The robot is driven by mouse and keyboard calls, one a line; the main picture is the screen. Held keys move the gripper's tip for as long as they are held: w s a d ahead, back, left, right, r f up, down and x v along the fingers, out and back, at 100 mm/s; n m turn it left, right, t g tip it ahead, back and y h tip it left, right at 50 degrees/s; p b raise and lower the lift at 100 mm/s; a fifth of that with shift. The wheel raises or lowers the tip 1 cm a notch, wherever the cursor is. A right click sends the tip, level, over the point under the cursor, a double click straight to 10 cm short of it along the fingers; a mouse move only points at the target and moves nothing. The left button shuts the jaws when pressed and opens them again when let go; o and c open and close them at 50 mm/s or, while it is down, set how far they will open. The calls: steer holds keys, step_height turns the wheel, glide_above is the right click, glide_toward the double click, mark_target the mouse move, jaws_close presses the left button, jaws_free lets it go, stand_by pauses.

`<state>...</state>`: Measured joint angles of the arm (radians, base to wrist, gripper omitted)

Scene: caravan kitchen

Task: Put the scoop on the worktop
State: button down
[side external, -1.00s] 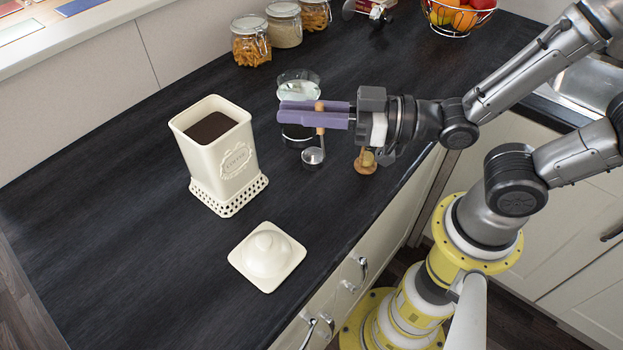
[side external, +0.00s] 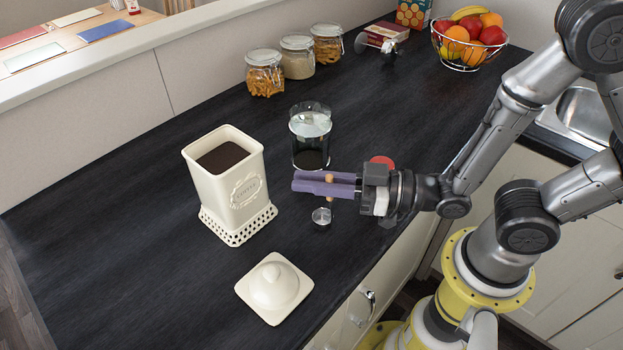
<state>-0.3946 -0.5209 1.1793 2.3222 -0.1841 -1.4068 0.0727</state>
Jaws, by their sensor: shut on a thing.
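My gripper (side external: 326,184) has purple fingers and is shut on the scoop. The scoop's pale wooden handle end shows between the fingers, and its small metal bowl (side external: 321,216) hangs below them, close over the dark worktop (side external: 190,300). I cannot tell whether the bowl touches the worktop. The scoop is roughly upright. The cream canister (side external: 228,180) stands open to the left, filled with dark brown coffee. Its cream lid (side external: 274,287) lies on the worktop, nearer the front.
A glass press with a dark base (side external: 310,135) stands just behind my fingers. A red round thing (side external: 382,162) is partly hidden behind my gripper. Jars (side external: 264,74) and a fruit bowl (side external: 468,40) stand at the back. The worktop between canister, lid and front edge is clear.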

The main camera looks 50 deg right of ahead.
steer(key=shift+f, duration=0.15)
steer(key=c, duration=1.3)
jaws_free()
steer(key=shift+c, duration=0.2)
steer(key=o, duration=0.4)
steer(key=shift+o, duration=0.2)
